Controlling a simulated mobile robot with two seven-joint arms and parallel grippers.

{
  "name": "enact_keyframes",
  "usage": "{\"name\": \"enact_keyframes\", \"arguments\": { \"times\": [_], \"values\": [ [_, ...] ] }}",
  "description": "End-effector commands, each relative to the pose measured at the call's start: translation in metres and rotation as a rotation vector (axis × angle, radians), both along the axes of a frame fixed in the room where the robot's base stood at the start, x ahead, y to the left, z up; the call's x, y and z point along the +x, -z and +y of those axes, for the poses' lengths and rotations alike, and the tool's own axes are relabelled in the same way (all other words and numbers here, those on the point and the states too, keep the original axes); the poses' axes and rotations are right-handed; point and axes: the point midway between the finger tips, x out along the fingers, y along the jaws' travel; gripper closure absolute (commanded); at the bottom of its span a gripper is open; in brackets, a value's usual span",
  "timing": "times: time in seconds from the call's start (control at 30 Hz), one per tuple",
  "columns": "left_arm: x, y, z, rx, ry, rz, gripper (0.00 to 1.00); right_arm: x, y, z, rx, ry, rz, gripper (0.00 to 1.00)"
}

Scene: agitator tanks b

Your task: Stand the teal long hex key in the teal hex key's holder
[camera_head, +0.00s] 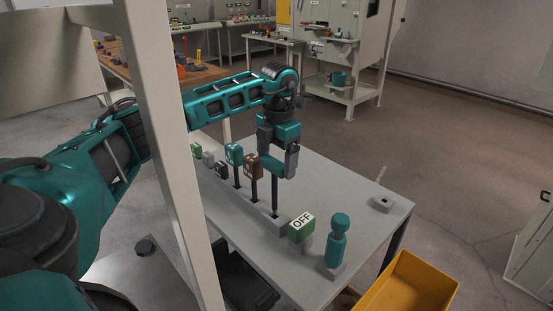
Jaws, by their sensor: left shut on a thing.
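My left gripper (277,156) hangs above the light table, shut on the teal handle of the long hex key (271,168). The key is upright, its dark shaft pointing down. The lower end of the shaft meets the top of a long grey holder rack (262,225) near its right end. I cannot tell how deep the tip sits in the rack. My right gripper is not in view.
Other keys, one with a teal handle (234,153) and one brown (252,164), stand along the rack. A green OFF block (301,229) and a teal knobbed piece (338,238) stand nearby. A yellow bin (412,287) is beside the table. A pale post (170,130) crosses the view.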

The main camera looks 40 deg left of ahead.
Motion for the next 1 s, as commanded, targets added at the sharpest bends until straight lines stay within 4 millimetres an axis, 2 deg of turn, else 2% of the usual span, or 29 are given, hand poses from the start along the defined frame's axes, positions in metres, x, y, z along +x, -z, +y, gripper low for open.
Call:
{"name": "enact_keyframes", "arguments": {
  "times": [1.0],
  "values": [
    [0.000, 0.027, 0.000, 0.002, -0.001, 0.000, 0.99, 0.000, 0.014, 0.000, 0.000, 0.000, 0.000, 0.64]
  ]
}}
